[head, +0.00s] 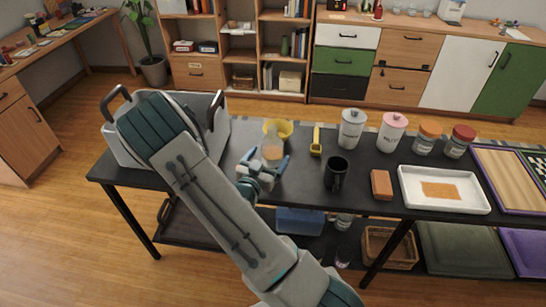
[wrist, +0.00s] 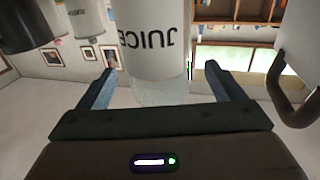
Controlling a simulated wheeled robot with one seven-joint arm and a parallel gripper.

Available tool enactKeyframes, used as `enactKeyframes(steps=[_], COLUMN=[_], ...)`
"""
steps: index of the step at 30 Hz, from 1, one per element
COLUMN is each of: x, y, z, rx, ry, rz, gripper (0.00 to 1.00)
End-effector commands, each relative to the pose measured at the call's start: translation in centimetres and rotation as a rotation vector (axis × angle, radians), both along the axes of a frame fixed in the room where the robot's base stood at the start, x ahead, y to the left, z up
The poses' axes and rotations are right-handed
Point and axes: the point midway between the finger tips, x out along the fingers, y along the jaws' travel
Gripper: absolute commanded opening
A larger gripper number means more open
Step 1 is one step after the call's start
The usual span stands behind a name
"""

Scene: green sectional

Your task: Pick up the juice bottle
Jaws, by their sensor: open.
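The juice bottle (head: 272,149) stands on the black table, between the grey box with handles and the black mug. In the wrist view its white side (wrist: 150,40) shows the word JUICE upside down, with a clear part nearer my gripper. My gripper (head: 264,164) is open at the bottle, with one blue finger to each side of it. In the wrist view the fingers (wrist: 159,72) flank the bottle, with visible gaps on both sides. The bottle is upright, and part of it is hidden behind my gripper in the head view.
The grey box (head: 218,128) is left of the bottle, a yellow bowl (head: 284,128) behind it. A yellow-handled tool (head: 316,142), black mug (head: 336,172), brown block (head: 381,184) and white tray (head: 480,203) lie to the right. Several lidded jars stand along the back.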

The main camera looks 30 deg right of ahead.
Motion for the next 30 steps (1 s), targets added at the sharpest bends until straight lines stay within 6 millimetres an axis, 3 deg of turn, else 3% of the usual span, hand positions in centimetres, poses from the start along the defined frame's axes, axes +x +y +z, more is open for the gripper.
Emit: enactKeyframes(steps=[9, 18, 20, 25, 30], x=[2.6, 3.0, 3.0, 3.0, 3.0], y=[-3.5, -3.9, -3.9, -3.9, -3.9], z=[0.8, 0.7, 0.7, 0.7, 0.8], rx=[0.0, 0.0, -0.001, -0.001, -0.002], ry=[0.0, 0.0, -0.001, -0.001, -0.003], rz=[-0.003, 0.0, 0.0, -0.001, -0.001], gripper=[0.89, 0.89, 0.75, 0.28, 0.25])
